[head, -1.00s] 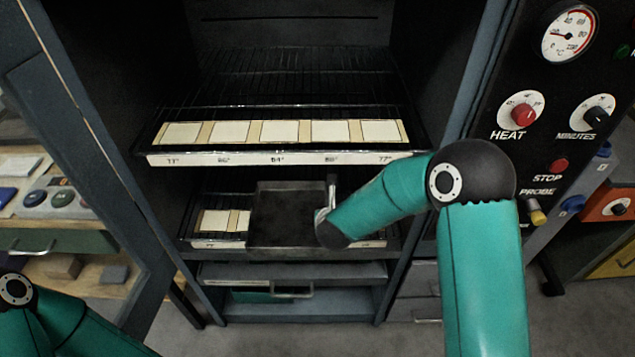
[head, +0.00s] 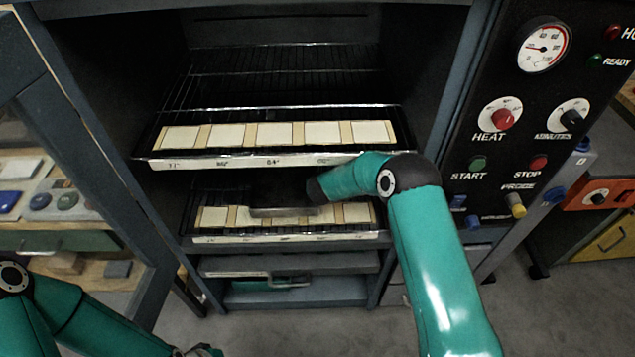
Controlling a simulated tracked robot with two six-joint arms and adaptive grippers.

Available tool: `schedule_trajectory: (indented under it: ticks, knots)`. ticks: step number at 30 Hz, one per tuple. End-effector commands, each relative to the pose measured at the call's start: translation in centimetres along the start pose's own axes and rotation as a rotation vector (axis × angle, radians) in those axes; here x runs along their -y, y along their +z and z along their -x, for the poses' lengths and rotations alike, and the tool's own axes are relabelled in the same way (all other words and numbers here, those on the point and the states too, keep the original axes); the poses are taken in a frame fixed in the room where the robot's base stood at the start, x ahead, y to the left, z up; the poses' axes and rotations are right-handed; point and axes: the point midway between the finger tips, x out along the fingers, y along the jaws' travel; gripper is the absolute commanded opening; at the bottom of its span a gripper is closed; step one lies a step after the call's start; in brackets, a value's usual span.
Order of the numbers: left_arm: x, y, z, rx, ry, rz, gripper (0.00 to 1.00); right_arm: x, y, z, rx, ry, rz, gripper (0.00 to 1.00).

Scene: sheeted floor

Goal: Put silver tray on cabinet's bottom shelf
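The silver tray (head: 283,212) looks dark with a lighter front edge. It is inside the cabinet (head: 449,110), over the lower wire shelf (head: 215,238) with its pale squares. I cannot tell whether it rests on that shelf or hovers just above it. My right arm reaches in from the right, its wrist at the tray's right side. The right gripper's fingers are hidden in the dark there, so their hold does not show. A small part of my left gripper (head: 203,350) shows at the bottom edge, away from the tray, its fingers mostly cut off.
The upper wire shelf (head: 280,107) with a row of pale squares lies above the tray. A drawer (head: 230,264) and an open bay are below. The control panel (head: 530,120) stands right, an open door (head: 90,130) left.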

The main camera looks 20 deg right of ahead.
Motion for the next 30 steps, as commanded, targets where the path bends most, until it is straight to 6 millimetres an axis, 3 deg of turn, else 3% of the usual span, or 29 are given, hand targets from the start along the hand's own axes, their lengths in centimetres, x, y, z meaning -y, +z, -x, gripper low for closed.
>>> schedule_trajectory:
  ticks: [11, 17, 30]
  knots:
    - [0.00, 0.00, 0.00, 0.000, 0.000, 0.000, 0.00, 0.04, -0.22, -0.50, 0.007, -0.001, -0.003, 0.00]
    - [0.00, 0.00, 0.00, 0.000, 0.000, 0.000, 0.00, 0.05, -0.38, -0.52, 0.004, -0.001, -0.002, 0.31]
    - [0.02, -0.01, -0.05, 0.000, 0.000, 0.000, 0.00, 0.08, -0.29, 0.07, 0.005, -0.001, -0.001, 0.31]
